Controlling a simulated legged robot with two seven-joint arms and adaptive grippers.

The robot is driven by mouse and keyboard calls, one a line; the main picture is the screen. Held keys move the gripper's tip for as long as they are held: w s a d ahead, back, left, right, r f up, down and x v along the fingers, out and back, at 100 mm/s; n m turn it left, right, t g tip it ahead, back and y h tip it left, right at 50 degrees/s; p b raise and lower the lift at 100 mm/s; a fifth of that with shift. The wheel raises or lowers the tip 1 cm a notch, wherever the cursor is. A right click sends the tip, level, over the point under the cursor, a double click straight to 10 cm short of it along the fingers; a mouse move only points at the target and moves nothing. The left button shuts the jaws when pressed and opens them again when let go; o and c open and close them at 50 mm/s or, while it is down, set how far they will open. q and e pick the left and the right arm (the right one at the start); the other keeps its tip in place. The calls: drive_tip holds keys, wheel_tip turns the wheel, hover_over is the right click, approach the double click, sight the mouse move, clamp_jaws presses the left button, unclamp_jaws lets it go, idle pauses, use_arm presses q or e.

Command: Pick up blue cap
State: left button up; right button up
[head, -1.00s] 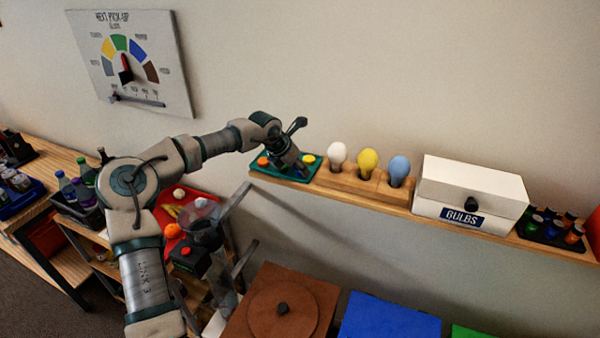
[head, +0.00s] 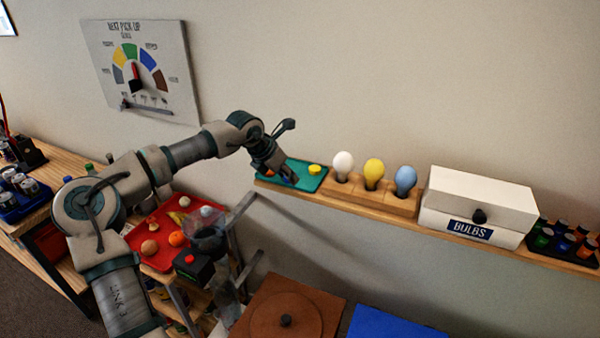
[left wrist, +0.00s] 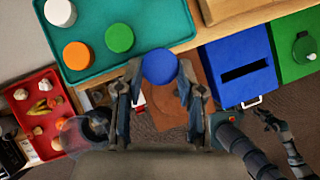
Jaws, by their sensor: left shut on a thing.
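The blue cap (left wrist: 160,66) is round and sits between the fingertips of my left gripper (left wrist: 158,82) in the left wrist view. The gripper is shut on it. In the head view my left gripper (head: 290,177) is over the teal tray (head: 302,186), and the cap is hidden there. The tray (left wrist: 155,33) shows in the left wrist view with a white cap (left wrist: 60,12), an orange cap (left wrist: 77,55) and a green cap (left wrist: 119,37) on it. A yellow cap (head: 315,170) lies on the tray in the head view.
The tray stands on a narrow wall shelf (head: 340,203) beside three bulbs (head: 373,173) in a wooden holder. A white BULBS box (head: 480,195) is further right. Below are a red tray (head: 150,262) of food items, a brown lidded box (head: 260,310) and a blue box (head: 385,325).

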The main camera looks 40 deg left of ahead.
use_arm(q)
drive_tip(key=s+a+b, duration=0.1)
drive_tip(key=s, duration=0.8)
drive_tip(key=shift+s+a+r, duration=0.15)
drive_tip(key=shift+a+r, duration=0.1)
drive_tip(key=shift+r, duration=0.1)
use_arm(e)
drive_tip(key=w+r, duration=0.1)
drive_tip(key=r, duration=0.1)
drive_tip(key=shift+w+a+r, duration=0.15)
drive_tip(key=shift+w+r, duration=0.2)
drive_tip(key=shift+w, duration=0.05)
